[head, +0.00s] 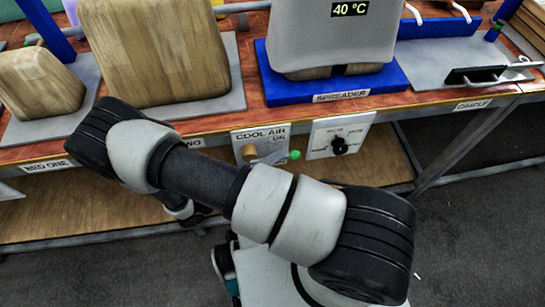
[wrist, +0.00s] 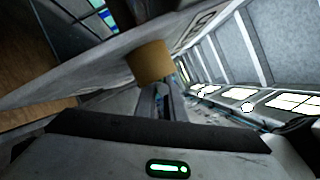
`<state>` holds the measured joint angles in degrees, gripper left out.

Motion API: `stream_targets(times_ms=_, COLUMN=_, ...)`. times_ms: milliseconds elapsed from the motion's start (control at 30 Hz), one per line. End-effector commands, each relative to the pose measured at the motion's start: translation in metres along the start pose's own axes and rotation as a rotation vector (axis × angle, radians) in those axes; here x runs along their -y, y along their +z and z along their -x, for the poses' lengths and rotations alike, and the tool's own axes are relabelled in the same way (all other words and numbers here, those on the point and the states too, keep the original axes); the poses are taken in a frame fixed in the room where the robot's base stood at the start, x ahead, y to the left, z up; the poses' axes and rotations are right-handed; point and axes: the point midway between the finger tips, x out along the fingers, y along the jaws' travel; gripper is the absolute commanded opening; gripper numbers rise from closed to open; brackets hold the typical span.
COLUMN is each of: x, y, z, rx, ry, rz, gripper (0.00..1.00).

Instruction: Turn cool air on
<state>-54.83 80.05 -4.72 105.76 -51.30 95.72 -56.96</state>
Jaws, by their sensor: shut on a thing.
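The COOL AIR panel (head: 276,134) is a white plate on the front edge of the bench in the head view, with "ON" lettered at its right. On it is a brass hub (head: 249,152) with a grey lever (head: 271,158) that points right to a green ball (head: 295,155). In the wrist view the brass hub (wrist: 150,60) is just beyond my gripper (wrist: 160,92). My gripper is shut on the lever close to the hub; the exact contact is hard to see. In the head view my arm hides the gripper.
A dial panel (head: 339,135) with a black knob is right of the COOL AIR panel. Above, the bench (head: 258,80) bears wooden blocks (head: 157,50), a grey spreader unit (head: 331,35) on a blue base and a cradle plate (head: 455,98). A wooden shelf (head: 60,216) runs below. Floor at right is clear.

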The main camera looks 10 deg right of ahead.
Motion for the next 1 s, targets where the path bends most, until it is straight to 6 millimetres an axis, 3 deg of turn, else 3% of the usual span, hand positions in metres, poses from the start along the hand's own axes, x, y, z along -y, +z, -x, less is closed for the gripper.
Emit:
stream_targets(times_ms=33, x=0.002, y=0.002, z=-0.001, rx=0.006, ry=-0.006, rz=0.001, gripper=0.0)
stream_targets(times_ms=67, x=0.002, y=0.002, z=-0.001, rx=0.006, ry=-0.006, rz=0.001, gripper=0.11)
stream_targets(times_ms=167, x=0.002, y=0.002, z=-0.001, rx=0.005, ry=-0.006, rz=0.001, gripper=0.28)
stream_targets(times_ms=700, x=0.0, y=0.001, z=0.004, rx=0.002, ry=-0.001, rz=0.0, gripper=0.28)
stream_targets(times_ms=867, x=0.0, y=0.001, z=0.025, rx=0.003, ry=0.001, rz=-0.001, gripper=0.28)
stream_targets(times_ms=1000, x=0.0, y=0.0, z=0.058, rx=0.003, ry=0.001, rz=-0.002, gripper=0.28)
